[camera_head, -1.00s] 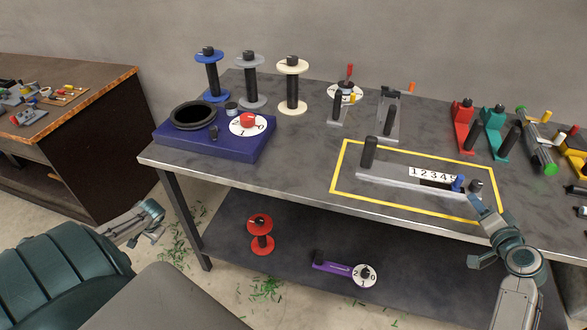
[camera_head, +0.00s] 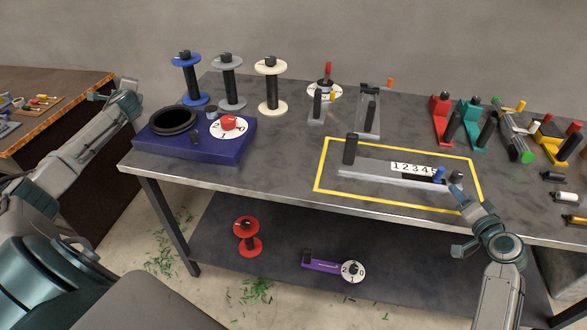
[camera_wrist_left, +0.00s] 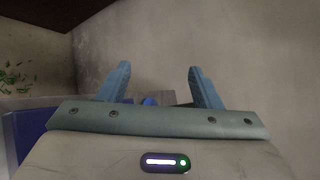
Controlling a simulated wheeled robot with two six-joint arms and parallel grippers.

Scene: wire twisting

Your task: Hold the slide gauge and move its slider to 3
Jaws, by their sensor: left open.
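The slide gauge (camera_head: 385,179) lies inside a yellow outline on the table. It is a grey bar with a black post (camera_head: 350,150) at its left end and a number plate (camera_head: 407,168) behind it. Its blue slider knob (camera_head: 438,175) is near the right end, by the highest digits. A dark knob stands at the bar's right end. My right gripper (camera_head: 456,220) looks open and empty, just in front of the gauge's right end. My left gripper (camera_head: 111,88) is raised far left of the gauge. In the left wrist view its fingers (camera_wrist_left: 159,72) are apart and empty.
A purple box with a dial (camera_head: 200,150) stands front left; several spools (camera_head: 270,88) stand behind it. Other devices crowd the back and right (camera_head: 445,120). A lower shelf holds a red spool (camera_head: 247,237) and a purple dial piece (camera_head: 325,265). Table left of the outline is clear.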

